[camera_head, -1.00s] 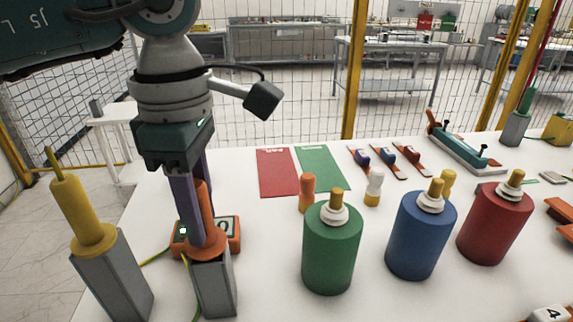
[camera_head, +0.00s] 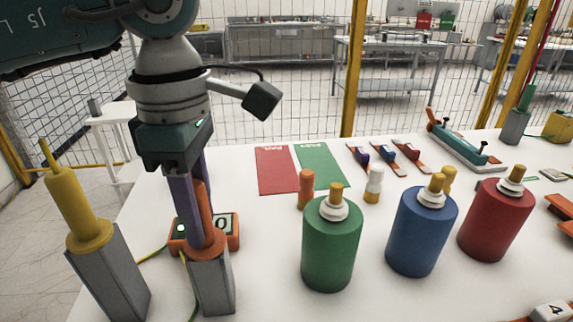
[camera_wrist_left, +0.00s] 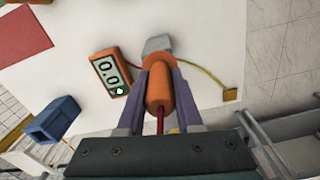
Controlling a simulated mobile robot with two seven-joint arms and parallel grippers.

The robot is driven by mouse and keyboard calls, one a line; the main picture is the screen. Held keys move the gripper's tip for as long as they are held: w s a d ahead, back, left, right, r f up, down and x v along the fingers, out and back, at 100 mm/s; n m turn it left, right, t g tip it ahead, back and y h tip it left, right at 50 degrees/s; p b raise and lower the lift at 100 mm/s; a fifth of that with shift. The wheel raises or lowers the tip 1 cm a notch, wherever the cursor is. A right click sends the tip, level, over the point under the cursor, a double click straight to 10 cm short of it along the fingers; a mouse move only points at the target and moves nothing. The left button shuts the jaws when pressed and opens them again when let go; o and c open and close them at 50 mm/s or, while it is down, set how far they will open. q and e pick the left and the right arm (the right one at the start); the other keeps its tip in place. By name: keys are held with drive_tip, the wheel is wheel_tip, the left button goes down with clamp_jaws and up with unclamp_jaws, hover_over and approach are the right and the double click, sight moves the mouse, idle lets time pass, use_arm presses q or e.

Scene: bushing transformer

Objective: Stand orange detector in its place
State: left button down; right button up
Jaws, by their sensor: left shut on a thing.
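The orange detector (camera_head: 203,215) is a slim orange rod with a round flange. It stands nearly upright, with its flange at the top of a grey block holder (camera_head: 212,285). My left gripper (camera_head: 197,232) points down and is shut on the orange detector, its purple fingers on either side of the rod. In the left wrist view the orange detector (camera_wrist_left: 158,90) lies between both fingers, with the grey holder (camera_wrist_left: 158,44) just beyond the flange. The fingers partly hide the rod in the head view. My right gripper is out of view.
A yellow detector (camera_head: 78,215) stands in another grey holder (camera_head: 112,280) to the left. An orange meter (camera_head: 232,232) sits just behind the orange detector. Green (camera_head: 330,250), blue (camera_head: 420,235) and red (camera_head: 494,225) cylinders stand to the right. Thin cables lie near the holders.

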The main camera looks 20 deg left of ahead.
use_arm(q)
drive_tip(key=shift+f, duration=0.15)
drive_tip(key=c, duration=0.5)
unclamp_jaws()
